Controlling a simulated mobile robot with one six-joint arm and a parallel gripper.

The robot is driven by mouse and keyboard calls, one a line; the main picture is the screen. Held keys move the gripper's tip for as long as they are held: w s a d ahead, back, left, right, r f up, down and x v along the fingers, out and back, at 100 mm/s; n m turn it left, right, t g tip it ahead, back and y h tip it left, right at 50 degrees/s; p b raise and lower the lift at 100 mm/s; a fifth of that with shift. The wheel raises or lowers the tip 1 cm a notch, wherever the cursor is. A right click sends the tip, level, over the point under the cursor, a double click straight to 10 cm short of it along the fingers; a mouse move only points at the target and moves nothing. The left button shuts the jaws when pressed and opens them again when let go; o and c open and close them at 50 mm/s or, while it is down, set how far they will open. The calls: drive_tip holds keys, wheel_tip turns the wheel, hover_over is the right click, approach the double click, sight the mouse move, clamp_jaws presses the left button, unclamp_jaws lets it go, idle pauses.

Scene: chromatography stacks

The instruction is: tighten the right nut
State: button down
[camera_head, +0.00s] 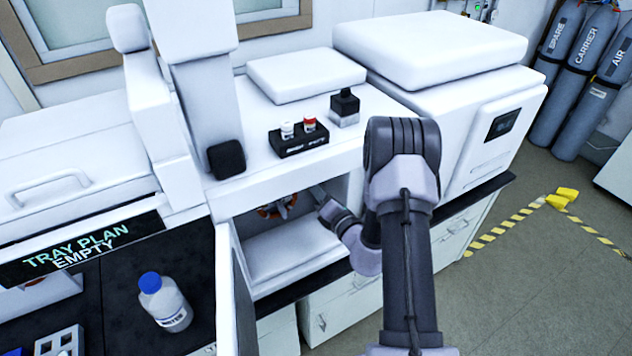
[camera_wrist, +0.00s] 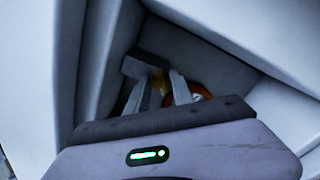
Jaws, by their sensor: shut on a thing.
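My gripper (camera_head: 317,194) reaches into the open compartment (camera_head: 296,268) of the white instrument. An orange coil (camera_head: 268,212) hangs in the compartment, left of my gripper. Part of the orange coil (camera_wrist: 198,93) also shows beside the right finger. A grey block (camera_wrist: 143,66) sits just beyond the left finger. The left nut cannot be made out.
The compartment's door (camera_head: 226,285) stands open at the left. A black rack (camera_head: 300,146) with a white-capped and a red-capped vial and a dark-capped bottle (camera_head: 344,107) stand on top. A blue-capped bottle (camera_head: 163,300) stands on the dark bench.

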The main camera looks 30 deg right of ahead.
drive_tip(key=shift+f+m+p, duration=0.15)
drive_tip(key=shift+m+p, duration=1.9)
drive_tip(key=shift+m, duration=1.55)
drive_tip(key=c, duration=1.5)
unclamp_jaws()
drive_tip(key=shift+s, duration=0.1)
drive_tip(key=s, duration=1.7)
drive_tip(key=shift+s+d+b, duration=0.15)
drive_tip(key=shift+d+b, duration=0.15)
drive_tip(key=shift+b, duration=0.15)
